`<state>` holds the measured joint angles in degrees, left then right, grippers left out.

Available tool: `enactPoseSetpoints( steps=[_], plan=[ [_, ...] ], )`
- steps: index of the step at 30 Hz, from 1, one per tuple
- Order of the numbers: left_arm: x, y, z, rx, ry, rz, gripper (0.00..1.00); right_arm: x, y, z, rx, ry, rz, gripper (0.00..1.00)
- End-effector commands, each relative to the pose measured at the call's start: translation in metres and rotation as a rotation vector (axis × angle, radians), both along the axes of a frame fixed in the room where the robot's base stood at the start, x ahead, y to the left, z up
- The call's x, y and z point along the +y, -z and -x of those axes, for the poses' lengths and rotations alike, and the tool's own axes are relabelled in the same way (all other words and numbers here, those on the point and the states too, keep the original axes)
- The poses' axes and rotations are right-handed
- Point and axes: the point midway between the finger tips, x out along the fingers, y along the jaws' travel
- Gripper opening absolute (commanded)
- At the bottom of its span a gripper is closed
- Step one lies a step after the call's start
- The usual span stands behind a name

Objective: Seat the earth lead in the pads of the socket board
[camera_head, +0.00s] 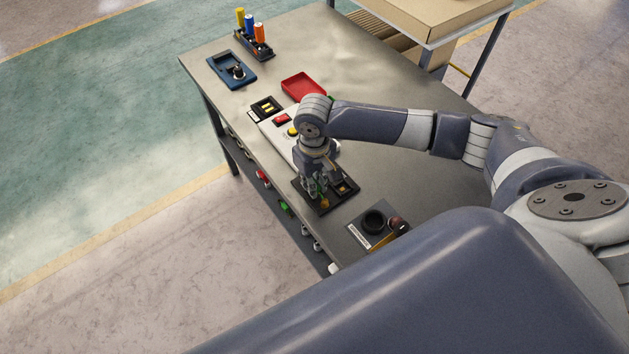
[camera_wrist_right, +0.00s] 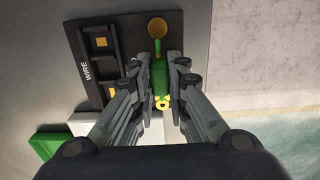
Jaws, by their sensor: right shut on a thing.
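The earth lead (camera_wrist_right: 160,75) is green with a yellow ring end, and my right gripper (camera_wrist_right: 160,85) is shut on it. In the head view my right gripper (camera_head: 316,193) is low over the dark socket board (camera_head: 335,204). In the wrist view the socket board (camera_wrist_right: 137,27) lies under the gripper, with a round brass pad beyond the lead's far end and a slotted part marked WIRE with square brass pads to the left. I cannot tell whether the lead touches the brass pad. My left gripper is not in view.
A white panel with a red button (camera_head: 282,119) and a red tray (camera_head: 303,86) lie farther back. A board with a black ring (camera_head: 374,220) is nearer. Blue fixture (camera_head: 233,71) and coloured cylinders (camera_head: 249,28) stand at the far end. The table's left edge is close to the board.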

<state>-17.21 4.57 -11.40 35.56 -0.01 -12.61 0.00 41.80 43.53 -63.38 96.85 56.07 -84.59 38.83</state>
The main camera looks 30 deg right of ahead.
Motion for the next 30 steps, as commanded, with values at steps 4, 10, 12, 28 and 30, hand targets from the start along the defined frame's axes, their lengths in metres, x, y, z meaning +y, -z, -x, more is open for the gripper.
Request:
enactPoseSetpoints(
  steps=[4,10,12,28,30],
  plan=[
    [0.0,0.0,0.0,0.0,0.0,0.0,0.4,0.0,0.002,0.0,0.0,0.0,0.0,0.0],
    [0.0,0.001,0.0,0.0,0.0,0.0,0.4,0.0,0.005,0.0,0.0,0.0,0.0,0.0],
    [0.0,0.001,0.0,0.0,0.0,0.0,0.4,0.0,0.006,0.0,0.0,0.0,-0.001,0.0],
    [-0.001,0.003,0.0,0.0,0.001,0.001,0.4,0.0,0.014,0.0,0.001,0.0,-0.001,0.0],
    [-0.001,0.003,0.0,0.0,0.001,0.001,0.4,0.0,0.014,0.0,0.0,0.0,-0.001,0.21]
  ],
)
